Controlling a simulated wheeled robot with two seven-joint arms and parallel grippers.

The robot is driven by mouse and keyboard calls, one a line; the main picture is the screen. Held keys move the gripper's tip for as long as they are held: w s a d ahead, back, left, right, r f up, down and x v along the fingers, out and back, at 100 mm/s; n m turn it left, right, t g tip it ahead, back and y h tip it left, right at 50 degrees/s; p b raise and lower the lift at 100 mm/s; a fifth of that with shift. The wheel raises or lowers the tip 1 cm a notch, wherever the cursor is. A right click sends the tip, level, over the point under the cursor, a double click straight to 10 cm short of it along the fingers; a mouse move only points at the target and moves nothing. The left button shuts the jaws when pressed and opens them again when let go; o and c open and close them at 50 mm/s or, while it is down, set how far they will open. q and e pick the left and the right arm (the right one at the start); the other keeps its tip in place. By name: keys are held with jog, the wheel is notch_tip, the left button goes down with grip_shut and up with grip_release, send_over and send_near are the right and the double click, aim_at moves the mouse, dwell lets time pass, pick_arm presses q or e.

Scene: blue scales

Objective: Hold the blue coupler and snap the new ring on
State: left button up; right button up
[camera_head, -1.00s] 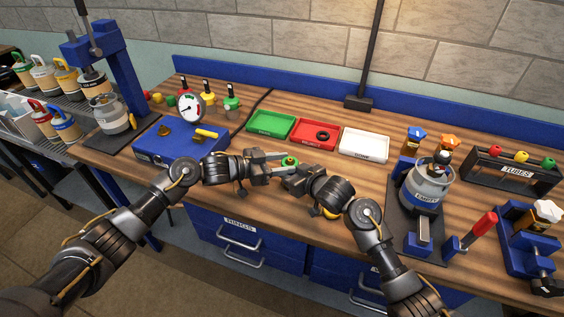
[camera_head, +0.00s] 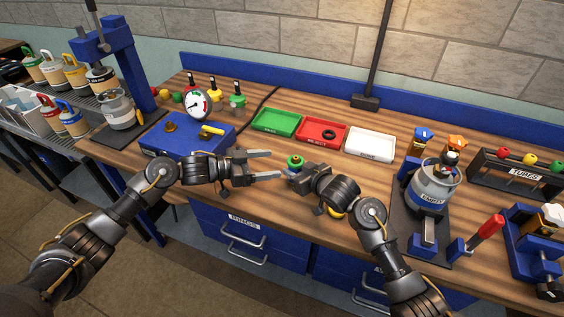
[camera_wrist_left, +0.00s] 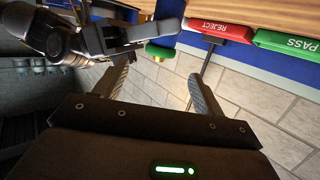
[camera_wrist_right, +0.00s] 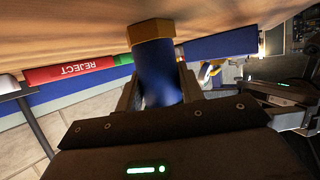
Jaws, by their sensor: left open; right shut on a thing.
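My right gripper (camera_head: 293,168) is shut on the blue coupler, holding it above the front of the bench. In the right wrist view the blue coupler (camera_wrist_right: 158,75) has a brass hex end and sits between the fingers. In the head view its top shows a green ring-like band (camera_head: 295,160) with a small reddish centre. The left wrist view also shows a green band (camera_wrist_left: 160,52) near the brass part. My left gripper (camera_head: 277,164) is open and empty, its fingers spread just left of the coupler. Whether the green band is fully seated cannot be told.
A green tray (camera_head: 258,128), a red tray (camera_head: 304,138) holding a black ring (camera_head: 328,134), and a white tray (camera_head: 360,153) stand behind the grippers. A blue gauge box (camera_head: 165,142) is at left.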

pick_arm(q)
jog(key=v, duration=0.5)
jog(key=shift+a, duration=0.25)
pick_arm(e)
jog(key=o, duration=1.2)
jog(key=v, duration=1.2)
jog(key=shift+f, duration=0.1)
